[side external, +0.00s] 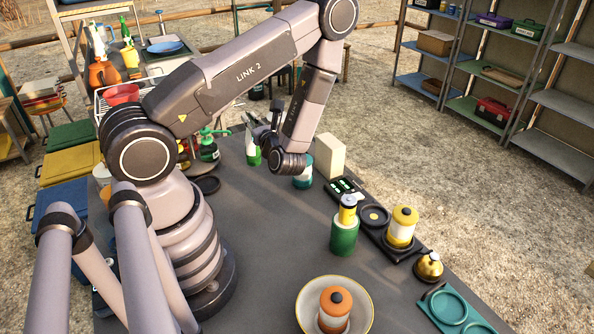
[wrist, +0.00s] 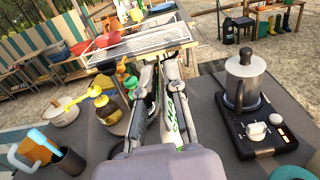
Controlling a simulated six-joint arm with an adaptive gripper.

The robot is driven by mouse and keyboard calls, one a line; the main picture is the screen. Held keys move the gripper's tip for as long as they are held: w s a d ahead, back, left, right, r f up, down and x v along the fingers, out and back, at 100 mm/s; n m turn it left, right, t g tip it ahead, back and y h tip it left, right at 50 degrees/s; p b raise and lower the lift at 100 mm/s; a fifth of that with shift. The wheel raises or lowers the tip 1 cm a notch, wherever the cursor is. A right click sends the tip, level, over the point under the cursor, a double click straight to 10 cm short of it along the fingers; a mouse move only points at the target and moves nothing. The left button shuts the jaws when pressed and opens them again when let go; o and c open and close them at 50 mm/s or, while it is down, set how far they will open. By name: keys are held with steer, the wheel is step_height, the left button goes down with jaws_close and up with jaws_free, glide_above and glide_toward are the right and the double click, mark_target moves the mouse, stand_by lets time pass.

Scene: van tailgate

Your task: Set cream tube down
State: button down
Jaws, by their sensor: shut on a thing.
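The cream tube (wrist: 175,122) is white with green print and shows between my gripper's fingers (wrist: 170,72) in the wrist view. My gripper is shut on it. In the side external view the tube (side external: 254,156) shows as a small white and green shape below my gripper (side external: 262,134), near the table's far edge. My arm and fingers hide part of it. I cannot tell whether its lower end touches the grey table (side external: 270,235).
In the wrist view, a stove with a metal pot (wrist: 242,85) stands right, and a yellow-topped bottle (wrist: 108,108) stands close left. A wire rack (wrist: 135,43) lies beyond. In the side external view, a green sprayer (side external: 208,150) and a cream box (side external: 330,156) flank my gripper.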

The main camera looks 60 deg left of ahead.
step_height(320, 180, down, 7)
steer(key=shift+r, duration=0.1)
stand_by(0.4)
steer(key=c, duration=1.2)
jaws_free()
steer(key=shift+f, duration=0.2)
steer(key=shift+r, duration=0.1)
